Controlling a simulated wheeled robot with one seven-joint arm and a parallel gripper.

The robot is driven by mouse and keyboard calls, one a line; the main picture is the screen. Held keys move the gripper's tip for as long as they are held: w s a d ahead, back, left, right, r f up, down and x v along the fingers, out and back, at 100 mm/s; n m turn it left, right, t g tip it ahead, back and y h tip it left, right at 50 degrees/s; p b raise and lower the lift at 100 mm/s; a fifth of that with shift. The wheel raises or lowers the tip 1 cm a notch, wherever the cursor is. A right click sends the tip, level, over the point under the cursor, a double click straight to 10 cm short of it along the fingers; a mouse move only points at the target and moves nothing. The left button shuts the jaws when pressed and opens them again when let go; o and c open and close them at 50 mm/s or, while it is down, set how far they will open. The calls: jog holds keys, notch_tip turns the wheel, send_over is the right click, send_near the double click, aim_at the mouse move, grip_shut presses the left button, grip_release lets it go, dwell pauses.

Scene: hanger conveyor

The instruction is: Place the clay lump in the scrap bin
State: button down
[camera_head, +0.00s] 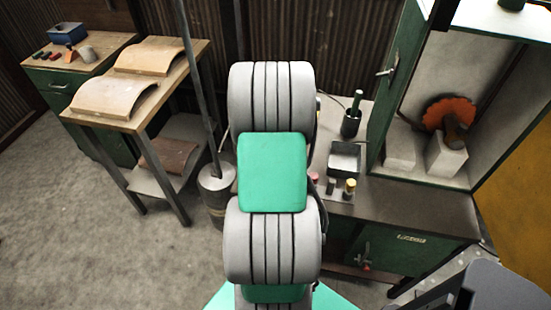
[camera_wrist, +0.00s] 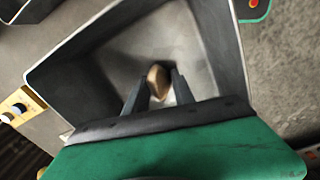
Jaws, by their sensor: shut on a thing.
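The clay lump, a small tan rounded piece (camera_wrist: 157,80), sits between the two dark fingers of my gripper (camera_wrist: 160,77) in the wrist view. My gripper is shut on it. Below and around the fingers is an open bin with dark sloping walls (camera_wrist: 66,82) and a pale grey inside. The lump is over the bin's opening; I cannot tell its height above the floor. In the head view my arm hides the gripper and lump. A small open grey box (camera_head: 346,160) stands on the bench there; I cannot tell whether it is the same bin.
A dark cup (camera_head: 351,124) with a green-handled tool and small jars (camera_head: 349,189) stand near the grey box. A green cabinet (camera_head: 398,90) with an orange-red wheel (camera_head: 449,113) is at right. At left a wooden table (camera_head: 140,112) bears curved tan pieces.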

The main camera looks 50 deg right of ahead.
jog(key=shift+f, duration=0.2)
jog(key=c, duration=1.1)
grip_release()
jog(key=shift+o, duration=0.2)
notch_tip(320, 180, up, 12)
jog(key=w+a+r+t, duration=0.1)
jog(key=w+a+r, duration=0.15)
jog(key=a, duration=0.45)
jog(key=w+a+r, duration=0.1)
jog(key=w+a, duration=0.3)
jog(key=a, duration=0.4)
jog(key=s+a+t, duration=0.1)
jog(key=s+a, duration=0.1)
jog(key=a, duration=0.8)
jog(key=s+a+m+t, duration=0.1)
jog(key=s+a, duration=0.1)
jog(key=a, duration=0.9)
jog(key=shift+m+b, duration=0.3)
jog(key=shift+b, duration=0.1)
jog(key=shift+s+f, duration=0.1)
jog(key=shift+c, duration=0.2)
